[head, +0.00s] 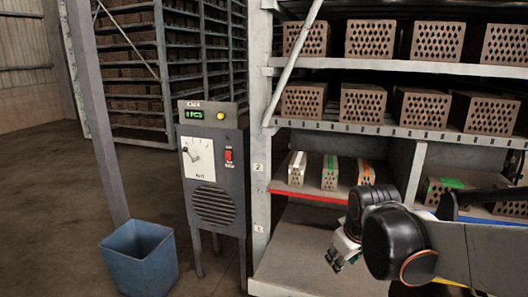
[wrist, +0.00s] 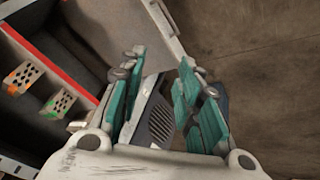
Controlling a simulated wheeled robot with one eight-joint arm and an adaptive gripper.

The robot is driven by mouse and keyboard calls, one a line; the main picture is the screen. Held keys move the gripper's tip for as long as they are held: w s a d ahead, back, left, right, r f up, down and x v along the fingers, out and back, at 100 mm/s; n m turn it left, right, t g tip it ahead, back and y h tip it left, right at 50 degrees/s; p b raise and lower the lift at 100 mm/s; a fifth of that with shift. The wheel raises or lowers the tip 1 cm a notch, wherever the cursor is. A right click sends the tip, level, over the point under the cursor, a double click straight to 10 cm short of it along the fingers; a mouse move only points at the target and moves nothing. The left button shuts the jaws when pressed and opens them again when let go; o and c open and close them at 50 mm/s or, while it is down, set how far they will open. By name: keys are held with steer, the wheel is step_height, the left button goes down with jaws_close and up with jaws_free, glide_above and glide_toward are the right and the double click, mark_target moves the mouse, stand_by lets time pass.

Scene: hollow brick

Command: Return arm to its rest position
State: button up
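My arm (head: 460,250) reaches in from the right side of the head view, in front of the lower part of the brick rack. My gripper (head: 342,250) hangs at its end, before the lowest bay. In the wrist view my gripper (wrist: 160,70) has its teal-padded fingers spread apart with nothing held between them. The grey control cabinet (wrist: 158,120) shows beyond the gap between the fingers, at a distance. Part of my gripper is hidden behind my arm in the head view.
The red-edged shelf (head: 310,196) holds bricks with white, green and orange stripes. Plain hollow bricks (head: 370,40) fill the shelves above. The grey control cabinet (head: 212,170) and blue bin (head: 140,258) stand left of the rack. Open floor (head: 50,200) lies farther left.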

steer(key=s+r+m+t, duration=0.2)
steer(key=s+m, duration=0.3)
steer(key=s, duration=1.2)
steer(key=shift+s+d+r+m, duration=0.15)
steer(key=shift+s+d+m, duration=0.15)
